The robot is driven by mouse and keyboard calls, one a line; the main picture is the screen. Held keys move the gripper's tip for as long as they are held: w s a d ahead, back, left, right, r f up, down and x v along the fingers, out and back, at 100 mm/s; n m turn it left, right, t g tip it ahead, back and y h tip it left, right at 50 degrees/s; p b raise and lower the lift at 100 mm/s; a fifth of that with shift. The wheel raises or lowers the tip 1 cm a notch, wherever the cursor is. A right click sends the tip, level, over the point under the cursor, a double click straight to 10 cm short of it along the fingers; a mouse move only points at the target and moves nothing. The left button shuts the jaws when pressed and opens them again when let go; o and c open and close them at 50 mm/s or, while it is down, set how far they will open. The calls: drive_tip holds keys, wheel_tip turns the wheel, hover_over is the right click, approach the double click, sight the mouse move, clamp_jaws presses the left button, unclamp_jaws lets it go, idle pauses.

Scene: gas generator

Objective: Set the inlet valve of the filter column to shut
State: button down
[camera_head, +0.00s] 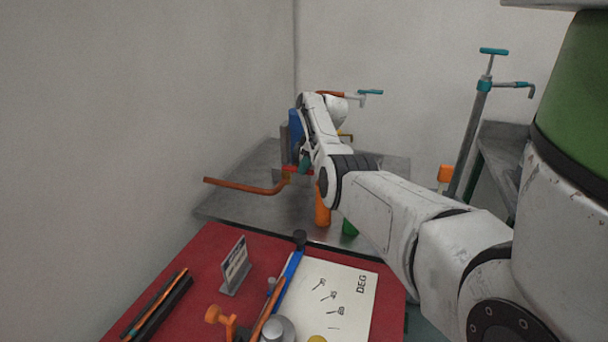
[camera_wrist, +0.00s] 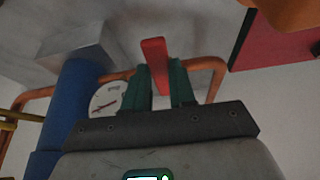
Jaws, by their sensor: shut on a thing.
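The blue filter column (camera_head: 294,123) stands on the metal bench, partly behind my arm. It shows as a blue cylinder (camera_wrist: 68,105) with a grey block at one end in the wrist view. A red valve lever (camera_wrist: 155,62) sits between the green fingers of my gripper (camera_wrist: 166,88), and the gripper is shut on it. In the head view the red lever (camera_head: 290,170) shows low beside the column, with my gripper (camera_head: 304,165) at it. A copper pipe (camera_head: 240,186) runs left from there. The valve body is mostly hidden.
A round gauge (camera_wrist: 106,98) is close beside my fingers. An orange cylinder (camera_head: 322,207) and a green one (camera_head: 349,228) stand near the bench's front edge. The red table (camera_head: 205,290) in front holds a sign, tools and a paper sheet. A hand pump (camera_head: 480,110) stands right.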

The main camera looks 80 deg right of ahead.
drive_tip(key=shift+d+r+n, duration=0.1)
drive_tip(key=shift+d+n, duration=0.1)
drive_tip(key=shift+n, duration=0.1)
drive_tip(key=c, duration=0.9)
unclamp_jaws()
drive_tip(key=v, duration=1)
drive_tip(key=shift+s+r+b, duration=0.1)
drive_tip(key=shift+r+b, duration=0.2)
drive_tip(key=shift+r, duration=0.05)
